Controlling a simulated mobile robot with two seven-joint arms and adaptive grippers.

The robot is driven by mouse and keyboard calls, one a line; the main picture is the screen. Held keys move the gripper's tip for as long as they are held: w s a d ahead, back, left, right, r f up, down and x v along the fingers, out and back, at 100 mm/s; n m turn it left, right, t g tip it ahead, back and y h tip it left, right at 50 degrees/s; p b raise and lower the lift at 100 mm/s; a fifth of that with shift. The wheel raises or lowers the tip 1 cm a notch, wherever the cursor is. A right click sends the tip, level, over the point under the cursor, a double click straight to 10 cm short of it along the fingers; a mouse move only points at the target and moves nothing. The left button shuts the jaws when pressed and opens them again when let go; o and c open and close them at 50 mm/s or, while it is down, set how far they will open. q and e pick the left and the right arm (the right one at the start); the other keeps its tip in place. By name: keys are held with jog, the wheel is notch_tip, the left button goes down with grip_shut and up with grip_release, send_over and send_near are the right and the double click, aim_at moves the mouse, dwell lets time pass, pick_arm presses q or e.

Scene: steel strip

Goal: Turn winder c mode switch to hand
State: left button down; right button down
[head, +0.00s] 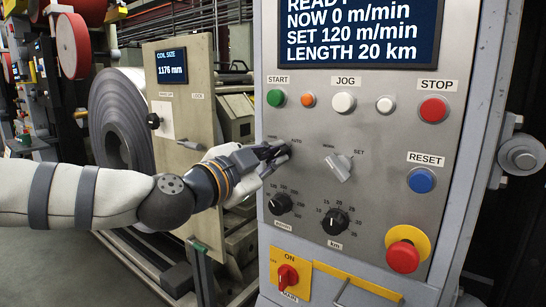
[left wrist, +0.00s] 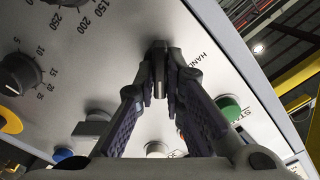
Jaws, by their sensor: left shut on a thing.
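The mode switch is a small dark knob (left wrist: 158,88) on the grey operator panel (head: 345,110). The word HAND shows beside it in the left wrist view, and the word AUTO in the head view. My left gripper (head: 278,152) reaches the panel from the left and is shut on this knob. In the left wrist view the fingertips (left wrist: 158,80) close around it from both sides. The fingers hide much of the knob, so I cannot tell which way it points. No winder letter is readable. My right gripper is not in view.
The green start button (head: 275,98) is above the knob. A grey lever switch (head: 338,167) is to its right, and a black dial (head: 280,203) is below. A red emergency stop (head: 403,257) is lower right. A coil cabinet (head: 187,120) and steel coil (head: 118,120) stand behind my arm.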

pick_arm(q)
jog(key=shift+n, duration=0.3)
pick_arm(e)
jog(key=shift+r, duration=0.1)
pick_arm(q)
jog(key=n, duration=0.3)
jog(key=shift+a+r+n+p, duration=0.1)
jog(key=shift+r+n+p, duration=0.05)
jog(key=shift+n+p, duration=0.25)
jog(key=n, duration=0.4)
jog(key=shift+n, duration=0.3)
jog(key=n, duration=0.4)
jog(key=shift+w+a+n, duration=0.1)
jog(key=shift+n, duration=2.3)
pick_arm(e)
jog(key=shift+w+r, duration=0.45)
pick_arm(q)
jog(key=shift+f, duration=0.2)
jog(key=c, duration=1.7)
grip_release()
